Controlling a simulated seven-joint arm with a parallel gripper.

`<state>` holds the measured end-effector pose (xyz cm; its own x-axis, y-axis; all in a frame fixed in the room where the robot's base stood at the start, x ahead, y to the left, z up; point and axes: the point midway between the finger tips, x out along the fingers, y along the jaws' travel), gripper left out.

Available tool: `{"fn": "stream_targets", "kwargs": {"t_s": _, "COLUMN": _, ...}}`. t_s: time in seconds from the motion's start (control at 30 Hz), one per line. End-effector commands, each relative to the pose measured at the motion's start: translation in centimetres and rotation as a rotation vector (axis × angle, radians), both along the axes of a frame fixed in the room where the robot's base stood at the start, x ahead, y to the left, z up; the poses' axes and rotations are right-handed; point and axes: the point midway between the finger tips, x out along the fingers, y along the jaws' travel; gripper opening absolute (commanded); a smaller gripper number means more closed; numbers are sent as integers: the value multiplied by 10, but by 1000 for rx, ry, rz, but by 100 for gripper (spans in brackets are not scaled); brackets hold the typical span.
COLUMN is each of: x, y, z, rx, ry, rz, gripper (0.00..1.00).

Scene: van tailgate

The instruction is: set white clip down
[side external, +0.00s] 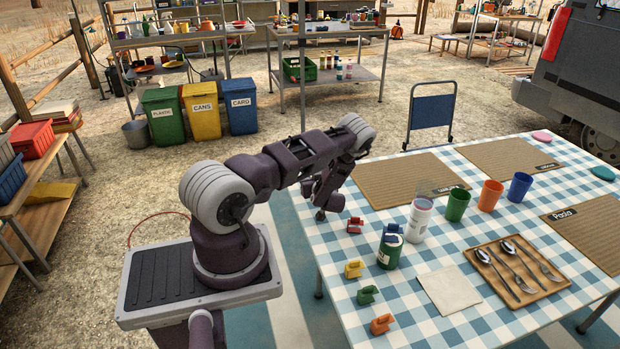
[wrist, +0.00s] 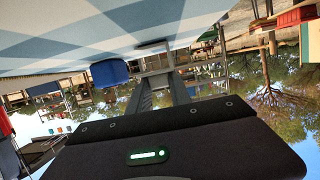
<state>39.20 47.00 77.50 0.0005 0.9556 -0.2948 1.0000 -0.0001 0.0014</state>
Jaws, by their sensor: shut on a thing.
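My gripper (side external: 321,213) hangs by the table's left edge, left of the red clip (side external: 356,226). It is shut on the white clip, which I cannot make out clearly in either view. A blue clip sits on a green-labelled tin (side external: 390,252). A yellow clip (side external: 354,269), a green clip (side external: 367,295) and an orange clip (side external: 381,325) stand in a line down the table's left side. The wrist view is tilted and shows the dark gripper body (wrist: 180,140), with the checked cloth (wrist: 100,28) across the top.
The table has a blue and white checked cloth. A clear cup (side external: 420,218), several coloured cups, a napkin (side external: 449,290) and a cutlery tray (side external: 557,285) stand right of the clips. Placemats lie behind. Bare cloth shows around the clips.

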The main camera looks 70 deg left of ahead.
Motion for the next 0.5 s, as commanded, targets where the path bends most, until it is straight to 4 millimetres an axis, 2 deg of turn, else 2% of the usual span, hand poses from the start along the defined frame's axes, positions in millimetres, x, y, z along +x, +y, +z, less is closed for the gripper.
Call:
{"fn": "stream_targets", "kwargs": {"t_s": 0.07, "x": 0, "y": 0, "z": -2, "rx": 0, "ry": 1, "rz": 0, "gripper": 0}}
{"fn": "stream_targets", "kwargs": {"t_s": 0.1, "x": 0, "y": 0, "z": -3, "rx": 0, "ry": 0, "rz": 0, "gripper": 28}}
{"fn": "stream_targets", "kwargs": {"t_s": 0.2, "x": 0, "y": 0, "z": -2, "rx": 0, "ry": 0, "rz": 0, "gripper": 46}}
{"fn": "stream_targets", "kwargs": {"t_s": 0.5, "x": 0, "y": 0, "z": -1, "rx": 0, "ry": 0, "rz": 0, "gripper": 46}}
